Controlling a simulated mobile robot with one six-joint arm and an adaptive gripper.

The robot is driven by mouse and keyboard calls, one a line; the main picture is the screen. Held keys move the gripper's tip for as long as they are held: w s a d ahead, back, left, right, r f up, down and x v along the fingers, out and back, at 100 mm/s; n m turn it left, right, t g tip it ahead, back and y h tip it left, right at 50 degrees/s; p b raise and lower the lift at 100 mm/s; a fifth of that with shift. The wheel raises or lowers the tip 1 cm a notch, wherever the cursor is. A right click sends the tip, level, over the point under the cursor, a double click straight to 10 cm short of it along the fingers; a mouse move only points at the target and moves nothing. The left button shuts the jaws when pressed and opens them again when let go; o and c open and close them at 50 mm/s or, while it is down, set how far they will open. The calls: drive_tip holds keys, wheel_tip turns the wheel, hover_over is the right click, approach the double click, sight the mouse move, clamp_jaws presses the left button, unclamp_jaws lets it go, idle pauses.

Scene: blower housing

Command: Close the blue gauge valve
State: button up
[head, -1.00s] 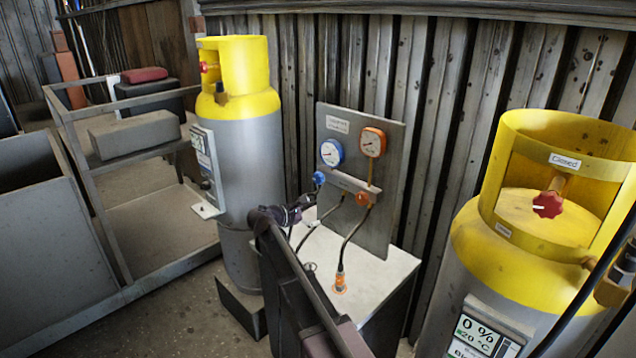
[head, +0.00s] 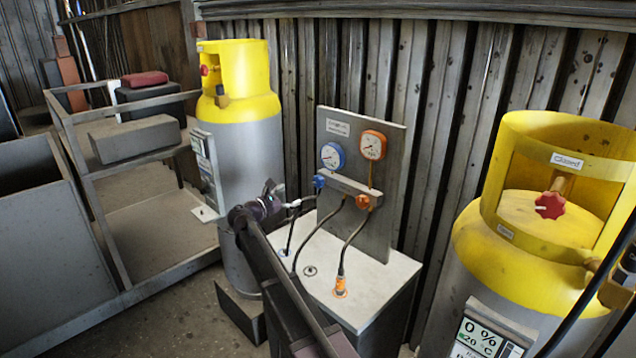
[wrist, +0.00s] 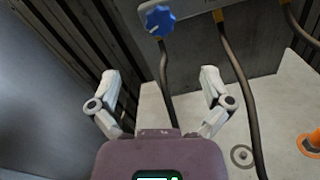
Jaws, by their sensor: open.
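The blue gauge valve (head: 319,181) is a small blue knob at the left end of the grey manifold bar, below the blue gauge (head: 332,156). In the wrist view the blue valve knob (wrist: 159,21) shows a white mark and sits at the top, beyond my fingertips. My gripper (head: 283,203) is in front of the panel, just left of and below the knob. In the wrist view my gripper (wrist: 160,75) has its two fingers spread wide, with nothing held and a dark hose beyond them. The gripper is apart from the knob.
An orange valve (head: 363,202) and orange gauge (head: 372,146) are on the panel's right. Dark hoses hang from the manifold to the white tabletop (head: 385,270) and an orange fitting (head: 340,287). Yellow-topped cylinders (head: 245,85) stand left and right (head: 470,250).

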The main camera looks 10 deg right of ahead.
sight(317, 182)
drive_tip(key=x, duration=1.3)
drive_tip(key=shift+d, duration=0.1)
drive_tip(key=c, duration=1.1)
